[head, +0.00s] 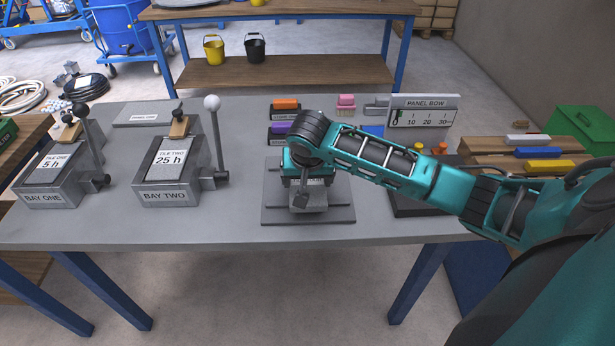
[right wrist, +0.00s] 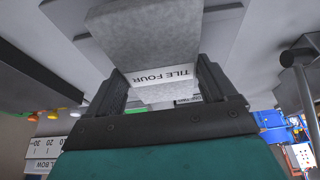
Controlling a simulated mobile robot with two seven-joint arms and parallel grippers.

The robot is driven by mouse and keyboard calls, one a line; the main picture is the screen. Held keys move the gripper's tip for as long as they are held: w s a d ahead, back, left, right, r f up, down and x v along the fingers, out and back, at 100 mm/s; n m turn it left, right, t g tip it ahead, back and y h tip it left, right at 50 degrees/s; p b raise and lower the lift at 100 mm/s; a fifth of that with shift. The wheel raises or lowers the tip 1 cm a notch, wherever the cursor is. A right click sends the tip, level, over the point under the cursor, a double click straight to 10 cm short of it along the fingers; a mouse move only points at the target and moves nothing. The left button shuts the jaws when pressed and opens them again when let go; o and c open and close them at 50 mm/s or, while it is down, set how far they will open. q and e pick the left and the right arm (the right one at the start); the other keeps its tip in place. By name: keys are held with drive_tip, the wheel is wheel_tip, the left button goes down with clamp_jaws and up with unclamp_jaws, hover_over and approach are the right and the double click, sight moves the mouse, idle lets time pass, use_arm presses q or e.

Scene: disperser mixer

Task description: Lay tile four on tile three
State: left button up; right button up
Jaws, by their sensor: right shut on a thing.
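My right gripper (head: 306,188) points down over a low grey plate (head: 275,214) at the middle of the bench. In the right wrist view my right gripper (right wrist: 160,92) has its two dark fingers on either side of a grey block labelled TILE FOUR (right wrist: 164,77), and is shut on it. In the head view a grey block (head: 309,202) shows under the gripper, partly hidden by it. I cannot make out tile three or tell whether tile four touches anything beneath. My left gripper is not in view.
Bay one (head: 55,190) and bay two (head: 166,190) stand at left, holding tiles marked 5 h and 25 h, with upright levers. A panel bow board (head: 423,112) stands behind my right arm. Orange (head: 286,104) and purple blocks (head: 284,128) lie behind the plate. The bench front is clear.

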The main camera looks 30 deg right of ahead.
drive_tip(key=shift+f, duration=0.1)
drive_tip(key=o, duration=1.3)
drive_tip(key=v, duration=1.2)
